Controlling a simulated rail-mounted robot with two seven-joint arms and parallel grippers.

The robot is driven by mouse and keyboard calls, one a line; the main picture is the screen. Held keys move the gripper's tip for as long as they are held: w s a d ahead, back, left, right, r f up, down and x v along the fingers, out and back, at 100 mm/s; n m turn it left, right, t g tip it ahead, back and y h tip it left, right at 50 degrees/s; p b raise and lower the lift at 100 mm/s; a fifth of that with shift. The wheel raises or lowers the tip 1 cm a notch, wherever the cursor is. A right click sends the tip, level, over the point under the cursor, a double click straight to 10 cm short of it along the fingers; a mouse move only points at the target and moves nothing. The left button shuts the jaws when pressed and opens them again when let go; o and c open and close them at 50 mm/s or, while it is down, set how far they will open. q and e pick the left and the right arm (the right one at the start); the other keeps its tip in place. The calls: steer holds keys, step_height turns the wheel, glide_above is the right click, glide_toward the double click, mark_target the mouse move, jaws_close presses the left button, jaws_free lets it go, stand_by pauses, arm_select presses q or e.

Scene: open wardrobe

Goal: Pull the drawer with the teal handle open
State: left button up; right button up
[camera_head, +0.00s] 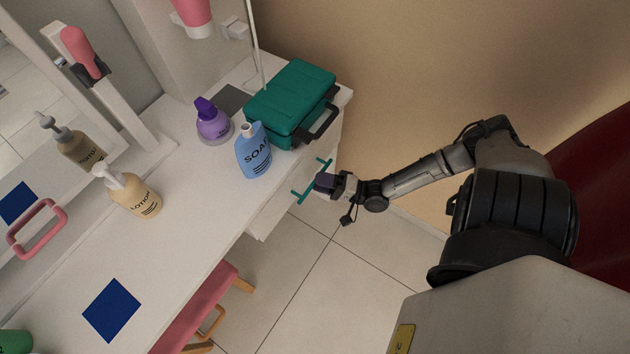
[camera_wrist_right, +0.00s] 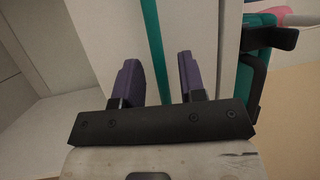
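The teal handle (camera_head: 298,195) is a thin bar on the white drawer front (camera_head: 272,214), below the right end of the counter. My right gripper (camera_head: 323,182) is at the middle of the handle. In the right wrist view, the teal handle (camera_wrist_right: 152,35) runs between the two purple fingers of my right gripper (camera_wrist_right: 158,62). The fingers stand apart, with gaps beside the bar, so the gripper is open around it. The drawer front (camera_wrist_right: 104,40) fills the background there and looks flush with the cabinet. My left gripper is not in view.
A teal case (camera_head: 290,98) stands on the counter above the drawer. A blue soap bottle (camera_head: 254,155), a purple bottle (camera_head: 212,124) and a lotion bottle (camera_head: 135,195) stand nearby. A pink stool (camera_head: 205,312) is below the counter. The tiled floor before the drawer looks clear.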

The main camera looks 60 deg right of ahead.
steer(key=shift+x, duration=0.95)
jaws_close()
